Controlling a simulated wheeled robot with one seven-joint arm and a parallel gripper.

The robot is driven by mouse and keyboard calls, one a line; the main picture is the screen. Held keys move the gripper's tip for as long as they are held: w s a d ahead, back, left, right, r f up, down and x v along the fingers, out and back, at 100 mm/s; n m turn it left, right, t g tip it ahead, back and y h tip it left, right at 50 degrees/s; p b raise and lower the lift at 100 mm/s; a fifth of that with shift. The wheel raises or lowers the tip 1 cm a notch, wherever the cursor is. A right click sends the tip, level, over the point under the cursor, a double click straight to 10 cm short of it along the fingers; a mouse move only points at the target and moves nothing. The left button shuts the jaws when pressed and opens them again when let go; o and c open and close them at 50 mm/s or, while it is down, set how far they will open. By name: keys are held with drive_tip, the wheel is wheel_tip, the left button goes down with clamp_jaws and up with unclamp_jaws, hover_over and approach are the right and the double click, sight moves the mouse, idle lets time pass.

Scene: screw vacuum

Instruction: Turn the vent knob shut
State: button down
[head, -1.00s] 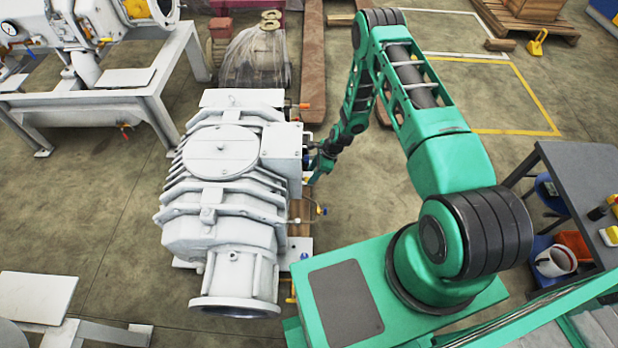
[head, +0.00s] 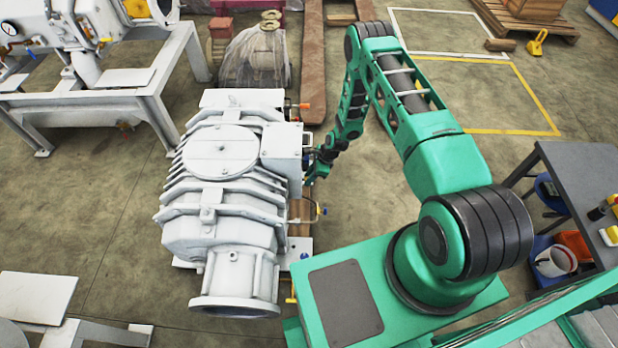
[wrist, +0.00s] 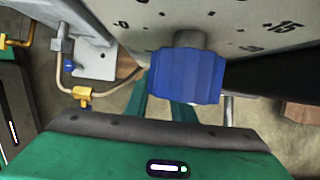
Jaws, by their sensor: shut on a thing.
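The vent knob (wrist: 187,76) is a blue ribbed knob on a short grey stem, in the upper middle of the wrist view. It sits below a pale plate (wrist: 230,22) with dark marks and numbers. My gripper (wrist: 163,108) has green fingers that reach up to the knob, and it is shut on it. The exact finger contact is partly hidden behind the knob. In the head view my gripper (head: 312,172) is at the right side of the white pump (head: 225,195), by its box (head: 283,150). The knob itself is hard to make out there.
A thin bent pipe with brass fittings (wrist: 82,92) runs left of the knob in the wrist view. A grey bench (head: 575,175) with containers stands at the right of the head view. Open floor lies behind my arm.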

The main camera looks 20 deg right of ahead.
drive_tip(key=shift+t, duration=0.3)
drive_tip(key=shift+s+a+f+n+t+h, duration=0.15)
drive_tip(key=shift+n+t+h, duration=0.1)
drive_tip(key=shift+t, duration=0.5)
drive_tip(key=shift+s+d+r+n+t+h, duration=0.1)
drive_tip(key=shift+s+n+t+h, duration=0.1)
drive_tip(key=shift+t, duration=0.6)
drive_tip(key=shift+s+a+f+n+t+h, duration=0.15)
drive_tip(key=shift+t+h, duration=0.1)
drive_tip(key=shift+t, duration=0.5)
drive_tip(key=shift+r, duration=0.1)
drive_tip(key=c, duration=1.5)
unclamp_jaws()
drive_tip(key=v, duration=1)
drive_tip(key=shift+s+r, duration=0.2)
drive_tip(key=shift+s, duration=0.05)
